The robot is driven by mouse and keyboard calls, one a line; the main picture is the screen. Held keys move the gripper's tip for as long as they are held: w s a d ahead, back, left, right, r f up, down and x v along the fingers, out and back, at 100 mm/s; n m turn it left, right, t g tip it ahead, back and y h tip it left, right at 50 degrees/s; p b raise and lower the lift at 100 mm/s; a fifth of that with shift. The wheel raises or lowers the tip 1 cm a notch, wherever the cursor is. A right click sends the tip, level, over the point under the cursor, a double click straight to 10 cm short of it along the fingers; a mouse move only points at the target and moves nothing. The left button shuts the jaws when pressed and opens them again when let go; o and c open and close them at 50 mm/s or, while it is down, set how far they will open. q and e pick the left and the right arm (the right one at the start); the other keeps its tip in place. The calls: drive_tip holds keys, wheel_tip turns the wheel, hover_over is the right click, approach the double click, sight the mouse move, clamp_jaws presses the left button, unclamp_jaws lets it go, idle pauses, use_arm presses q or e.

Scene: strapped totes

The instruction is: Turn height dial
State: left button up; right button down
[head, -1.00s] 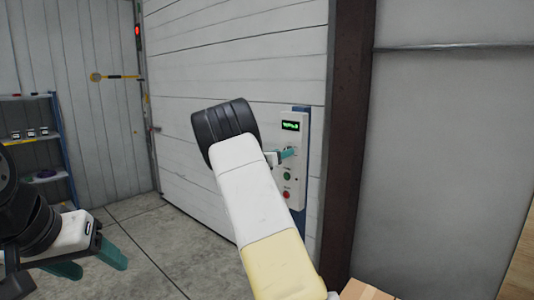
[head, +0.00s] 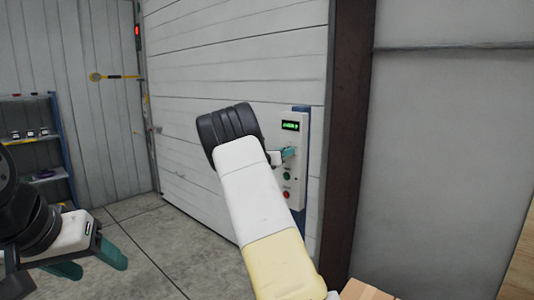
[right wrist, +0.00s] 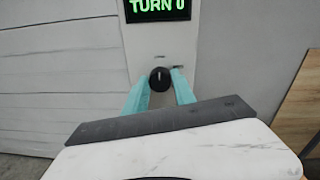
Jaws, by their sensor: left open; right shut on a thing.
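The height dial (right wrist: 160,79) is a round black knob with a pale mark, on a white control panel (right wrist: 187,50). My right gripper (right wrist: 160,88) is shut on the dial, with one teal finger on each side of it. In the head view, my right gripper (head: 287,153) is at the panel (head: 301,128) and the dial is hidden behind it. A green-lit display (head: 290,126) sits above; in the right wrist view the display (right wrist: 158,6) reads "TURN 0", cut by the top edge. My left gripper (head: 92,264) is open and empty at lower left.
A green button (head: 287,176) and a red button (head: 286,194) sit below the dial. A white sectional door (head: 220,60) stands behind, with a brown post (head: 345,130) right of the panel. A cardboard box (head: 365,289) is at the bottom. Shelves (head: 40,150) stand at left.

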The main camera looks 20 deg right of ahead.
drive_tip(key=shift+m, duration=0.3)
drive_tip(key=m, duration=1.6)
drive_tip(key=m+g+h, duration=0.1)
drive_tip(key=m, duration=0.7)
drive_tip(key=shift+f, duration=0.25)
drive_tip(key=c, duration=1)
unclamp_jaws()
drive_tip(key=shift+c, duration=0.2)
